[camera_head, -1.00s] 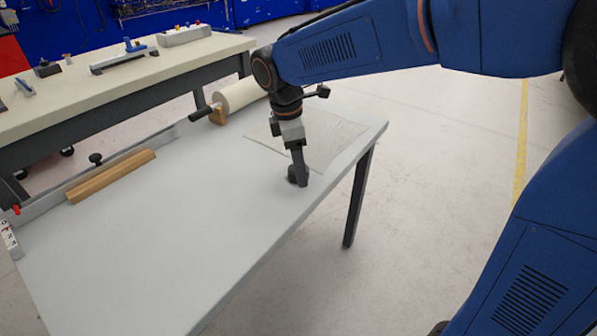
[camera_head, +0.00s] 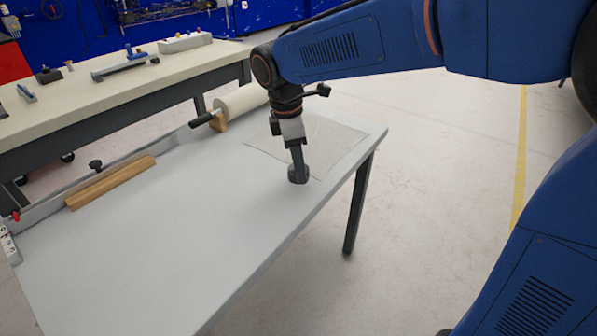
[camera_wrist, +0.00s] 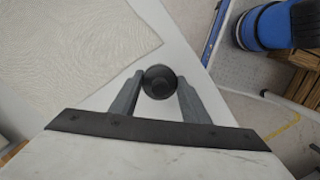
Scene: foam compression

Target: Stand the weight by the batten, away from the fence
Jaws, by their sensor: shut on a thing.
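The weight (camera_head: 298,175) is a small dark grey, round piece at the near right side of the grey table, close to its right edge. My gripper (camera_head: 297,166) points down and is shut on the weight. In the wrist view, the weight (camera_wrist: 159,82) sits between the two finger tips. I cannot tell whether its base touches the table. The batten (camera_head: 110,182) is a wooden strip at the table's far left. It lies along the fence (camera_head: 48,206), a low grey rail with a black knob on the left edge.
A cloth sheet (camera_head: 325,135) lies flat just behind my gripper, and it also shows in the wrist view (camera_wrist: 75,40). The table's middle is bare. A cream workbench (camera_head: 110,90) with tools stands beyond.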

